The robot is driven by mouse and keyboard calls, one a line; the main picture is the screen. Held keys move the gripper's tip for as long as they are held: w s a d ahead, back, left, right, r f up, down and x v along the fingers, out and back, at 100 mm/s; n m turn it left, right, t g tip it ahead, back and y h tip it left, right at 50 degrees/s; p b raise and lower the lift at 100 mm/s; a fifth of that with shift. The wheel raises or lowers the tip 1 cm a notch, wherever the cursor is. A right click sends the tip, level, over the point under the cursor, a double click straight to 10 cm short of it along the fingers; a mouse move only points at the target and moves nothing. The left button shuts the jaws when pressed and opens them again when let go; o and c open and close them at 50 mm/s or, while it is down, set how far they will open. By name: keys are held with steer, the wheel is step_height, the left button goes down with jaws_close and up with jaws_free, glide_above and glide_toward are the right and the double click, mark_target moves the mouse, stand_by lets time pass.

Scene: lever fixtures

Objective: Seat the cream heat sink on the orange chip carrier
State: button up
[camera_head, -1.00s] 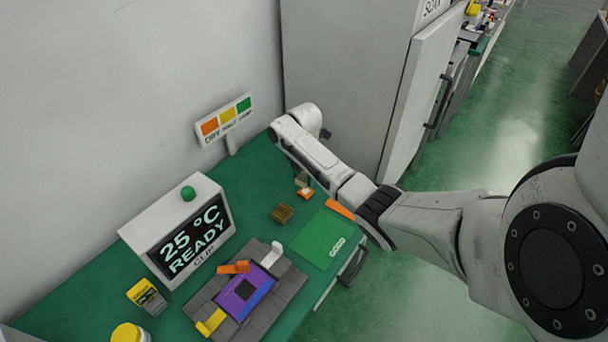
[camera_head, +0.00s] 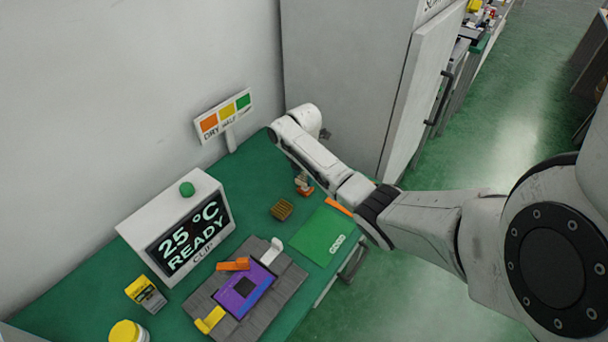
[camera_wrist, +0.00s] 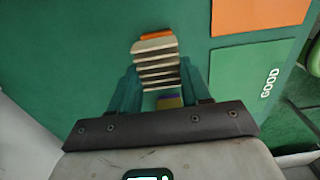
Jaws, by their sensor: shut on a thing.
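My gripper (camera_wrist: 158,88) is shut on the cream heat sink (camera_wrist: 156,62), a finned block between its two teal fingers in the wrist view. In the head view, the heat sink (camera_head: 302,179) shows small below my forearm, over the back of the bench. A small orange piece (camera_head: 306,190), likely the chip carrier, shows just under it. Orange (camera_wrist: 157,36) also shows beyond the block's far edge in the wrist view. The block covers most of what lies beneath, so I cannot tell whether they touch. My fingers are hidden in the head view.
A brass-coloured finned block (camera_head: 282,209) stands left of the green GOOD pad (camera_head: 318,240). A grey fixture (camera_head: 286,290) holds a purple board (camera_head: 240,296) with orange, white and yellow levers around it. A READY display box (camera_head: 182,235) stands left. A tall grey cabinet (camera_head: 345,70) stands behind.

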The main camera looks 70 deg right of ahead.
steer(key=shift+f, duration=0.1)
stand_by(0.3)
steer(key=shift+f+b, duration=0.3)
steer(key=shift+f, duration=0.05)
steer(key=shift+f, duration=0.45)
steer(key=shift+f+b, duration=0.35)
steer(key=shift+b, duration=0.1)
steer(key=shift+f, duration=0.1)
steer(key=o, duration=1.6)
steer(key=shift+c, duration=0.2)
